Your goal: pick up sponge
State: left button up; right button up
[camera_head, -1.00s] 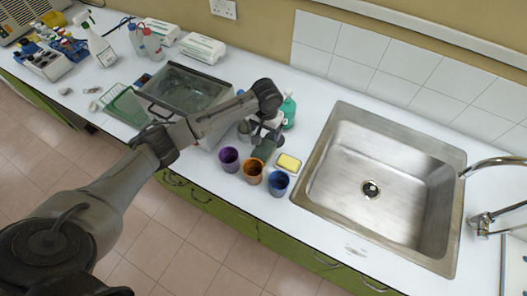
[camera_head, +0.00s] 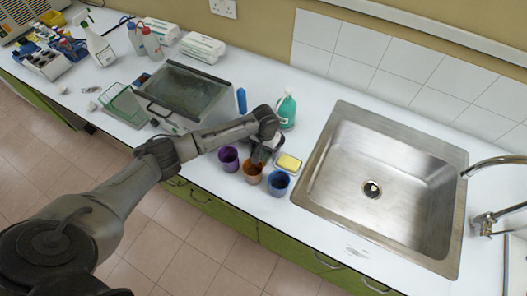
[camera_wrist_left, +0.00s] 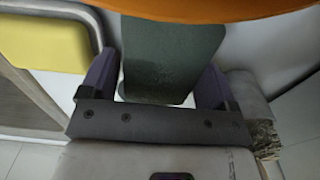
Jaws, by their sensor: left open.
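A yellow sponge (camera_head: 289,162) lies on the white counter between the cups and the sink. Its yellow surface also shows at the upper left in the left wrist view (camera_wrist_left: 42,45), outside the fingers. A flat dark green pad (camera_wrist_left: 165,60) lies between the fingers, with gaps on both sides. My left gripper (camera_head: 262,152) is open, pointing down behind the orange cup (camera_head: 252,171) and left of the yellow sponge. Its two fingers also show in the left wrist view (camera_wrist_left: 156,78). My right gripper is not in view.
A purple cup (camera_head: 228,158) and a blue cup (camera_head: 278,183) flank the orange cup. A green bottle (camera_head: 287,110) stands behind the gripper. The steel sink (camera_head: 300,180) is at right; a glass-topped box (camera_head: 185,95) is at left. In the left wrist view, a bristly brown item (camera_wrist_left: 262,138) is near the right finger.

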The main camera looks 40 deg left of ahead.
pick_arm(q)
jog(key=shift+f, duration=0.2)
jog(key=shift+c, duration=0.3)
jog(key=c, duration=0.7)
jog(key=shift+r, duration=0.45)
jog(key=r, duration=0.3)
jog(key=shift+d+r+p, duration=0.35)
jog(key=shift+r, duration=0.05)
jog(key=d+r, duration=0.2)
jog(key=d, duration=0.1)
jog(key=d+r, duration=0.2)
jog(key=d, duration=0.2)
jog(key=w+d+r, duration=0.1)
jog(key=d+r, duration=0.1)
jog(key=d, duration=0.2)
jog(key=shift+r+p, duration=0.2)
jog(key=shift+p, duration=0.1)
